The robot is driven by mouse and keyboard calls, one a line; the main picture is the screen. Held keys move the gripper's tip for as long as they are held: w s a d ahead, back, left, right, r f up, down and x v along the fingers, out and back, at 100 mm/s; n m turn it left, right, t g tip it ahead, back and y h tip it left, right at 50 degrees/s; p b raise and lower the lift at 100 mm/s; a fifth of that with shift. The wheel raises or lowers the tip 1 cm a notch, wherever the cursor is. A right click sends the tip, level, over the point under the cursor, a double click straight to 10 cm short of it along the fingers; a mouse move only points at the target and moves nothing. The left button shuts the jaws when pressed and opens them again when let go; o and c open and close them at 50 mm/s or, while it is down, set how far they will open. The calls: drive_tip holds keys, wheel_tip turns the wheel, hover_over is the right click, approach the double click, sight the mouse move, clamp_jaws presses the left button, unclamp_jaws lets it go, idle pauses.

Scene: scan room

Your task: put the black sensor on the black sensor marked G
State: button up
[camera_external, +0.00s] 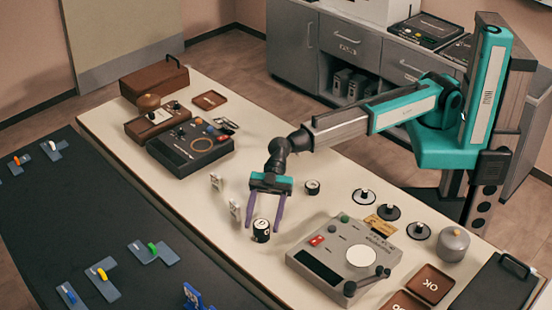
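A black cylindrical sensor (261,236) with a pale mark on its side stands on the cream table. The mark is too small to read surely. It looks taller than the other one, and I cannot tell if it is one piece or two stacked. My gripper (264,227) points down over it, its two purple fingers wide apart, one to each side with gaps visible. A second, shorter black sensor (312,188) with a pale mark stands behind and to the right, apart from the gripper.
Small white upright pieces (235,210) stand left of the gripper. A grey device (343,258) is close on the right, with several knobbed discs (388,212) behind it. A dark instrument box (190,148) stands at the back left. The table's front edge is near.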

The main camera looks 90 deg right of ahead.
drive_tip(key=shift+r, duration=0.15)
drive_tip(key=b+v, duration=0.1)
drive_tip(key=v, duration=1.1)
idle(0.9)
